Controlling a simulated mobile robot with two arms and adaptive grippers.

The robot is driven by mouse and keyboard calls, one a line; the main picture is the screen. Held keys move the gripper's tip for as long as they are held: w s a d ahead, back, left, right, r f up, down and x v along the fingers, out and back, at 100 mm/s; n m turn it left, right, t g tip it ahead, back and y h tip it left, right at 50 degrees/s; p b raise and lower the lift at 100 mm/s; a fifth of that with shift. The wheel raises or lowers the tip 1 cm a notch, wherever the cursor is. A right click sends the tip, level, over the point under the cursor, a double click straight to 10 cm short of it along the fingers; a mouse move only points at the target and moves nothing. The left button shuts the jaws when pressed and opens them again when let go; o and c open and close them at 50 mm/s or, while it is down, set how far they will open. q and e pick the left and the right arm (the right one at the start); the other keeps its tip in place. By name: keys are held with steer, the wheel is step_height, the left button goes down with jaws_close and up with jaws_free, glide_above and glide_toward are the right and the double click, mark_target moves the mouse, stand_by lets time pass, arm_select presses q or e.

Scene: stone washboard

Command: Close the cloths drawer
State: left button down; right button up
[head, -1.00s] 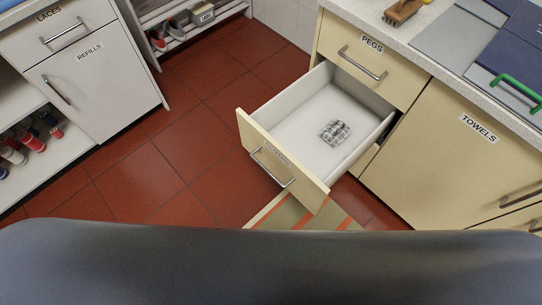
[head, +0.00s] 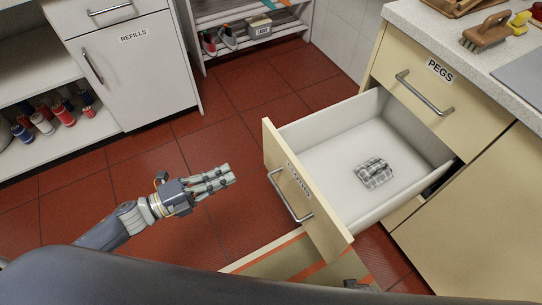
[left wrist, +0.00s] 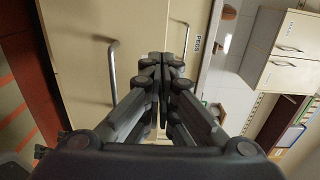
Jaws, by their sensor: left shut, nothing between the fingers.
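The cloths drawer (head: 300,192) is pulled far out of the cream cabinet, below the pegs drawer. Its bar handle (head: 290,197) is on the front panel, and a grey checked cloth (head: 374,173) lies inside. My left gripper (head: 232,177) is shut and empty, left of the drawer front and apart from it in the head view. In the left wrist view its closed fingers (left wrist: 165,62) point towards cream drawer fronts with two bar handles. A small grey tip at the bottom of the head view may be my right gripper (head: 354,284); its jaws cannot be made out.
The pegs drawer (head: 412,85) is shut above. The worktop holds a brush (head: 486,32). A striped mat (head: 275,262) lies under the open drawer. A white refills cabinet (head: 135,70) and a shoe rack (head: 255,35) stand behind. Red floor left of the drawer is clear.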

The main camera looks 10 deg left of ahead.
mark_target(282, 149)
arm_select(q)
steer(key=x, duration=1.3)
steer(key=shift+w+d+r, duration=0.1)
steer(key=shift+w+d, duration=0.15)
steer(key=shift+d, duration=0.15)
steer(key=shift+w+d, duration=0.1)
